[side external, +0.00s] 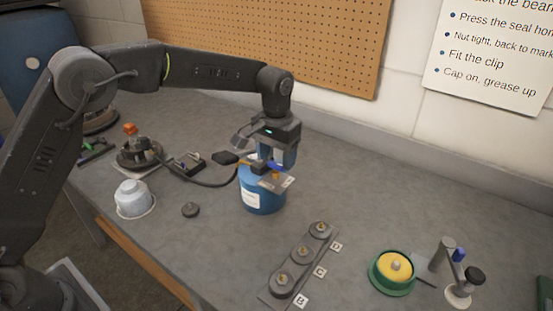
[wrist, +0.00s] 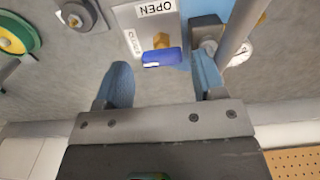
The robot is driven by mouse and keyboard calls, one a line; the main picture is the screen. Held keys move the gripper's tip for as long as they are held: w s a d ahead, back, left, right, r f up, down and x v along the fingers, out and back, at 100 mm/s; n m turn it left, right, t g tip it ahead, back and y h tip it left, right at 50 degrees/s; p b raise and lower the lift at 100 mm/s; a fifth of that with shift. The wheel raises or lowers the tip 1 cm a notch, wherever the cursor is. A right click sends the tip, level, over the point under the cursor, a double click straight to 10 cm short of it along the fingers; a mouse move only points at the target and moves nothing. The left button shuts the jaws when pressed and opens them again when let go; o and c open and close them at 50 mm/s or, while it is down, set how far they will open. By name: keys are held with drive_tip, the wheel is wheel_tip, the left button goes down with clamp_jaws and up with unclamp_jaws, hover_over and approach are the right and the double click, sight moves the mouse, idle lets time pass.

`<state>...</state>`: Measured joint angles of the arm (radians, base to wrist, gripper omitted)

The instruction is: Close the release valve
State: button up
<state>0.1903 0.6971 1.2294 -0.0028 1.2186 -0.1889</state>
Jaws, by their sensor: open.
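The release valve has a blue handle (wrist: 163,57) on a brass stem (wrist: 161,40). The handle lies crosswise in the wrist view. In the side view the plate (side external: 272,184) is at the top of a blue container (side external: 262,199). My gripper (wrist: 162,78) is open, its blue fingers apart on either side of the handle and a little short of it. I cannot tell whether either finger touches anything.
A grey post (wrist: 241,30) and a round gauge (wrist: 240,52) stand close to the right finger. On the bench, a grey bar with several studs (side external: 300,262), a green and yellow round part (side external: 392,270) and a white domed pot (side external: 133,199) stand apart. The wall is behind.

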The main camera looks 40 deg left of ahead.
sight(276, 163)
wheel_tip(276, 163, up, 7)
drive_tip(key=shift+f, duration=0.2)
idle(0.3)
drive_tip(key=shift+r, duration=0.2)
drive_tip(key=s+a+r+t, duration=0.1)
drive_tip(key=s+a+r, duration=0.25)
drive_tip(key=s, duration=0.35)
drive_tip(key=s+a+r+t, duration=0.2)
drive_tip(key=s+a+r, duration=0.1)
drive_tip(key=s+r, duration=0.25)
drive_tip(key=s+a+f+t, duration=0.1)
drive_tip(key=s+a+f, duration=0.1)
drive_tip(key=s, duration=0.7)
drive_tip(key=s+a+f+t, duration=0.1)
drive_tip(key=s+f, duration=0.2)
drive_tip(key=s, duration=0.7)
drive_tip(key=shift+a+f+t, duration=0.3)
drive_tip(key=shift+a+f, duration=0.05)
drive_tip(key=shift+f, duration=0.05)
